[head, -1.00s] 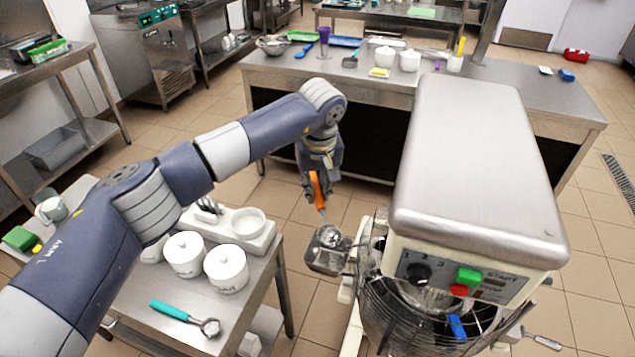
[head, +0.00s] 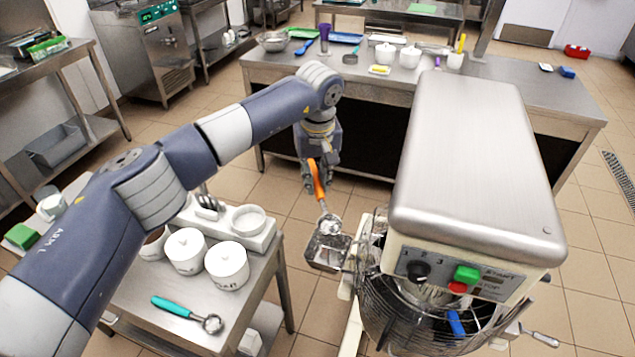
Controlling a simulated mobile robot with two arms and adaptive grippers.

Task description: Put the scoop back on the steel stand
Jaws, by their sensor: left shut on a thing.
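My left gripper (head: 318,181) is shut on the orange handle of a scoop (head: 319,186). The scoop hangs steeply, its round metal bowl (head: 330,225) at the lower end. The bowl is over the open steel chute (head: 328,252) on the left side of the mixer; I cannot tell whether they touch. On the steel side table (head: 262,285) a white holder (head: 262,238) carries a small pronged steel piece (head: 207,205), partly hidden by my left arm. I cannot tell for sure which thing is the steel stand. My right gripper is not in view.
A large mixer (head: 478,150) with a wire guard fills the right. White lidded jars (head: 226,265) and a teal-handled scoop (head: 187,314) are on the side table. A long steel counter (head: 545,105) with utensils stands behind. Floor shows between table and mixer.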

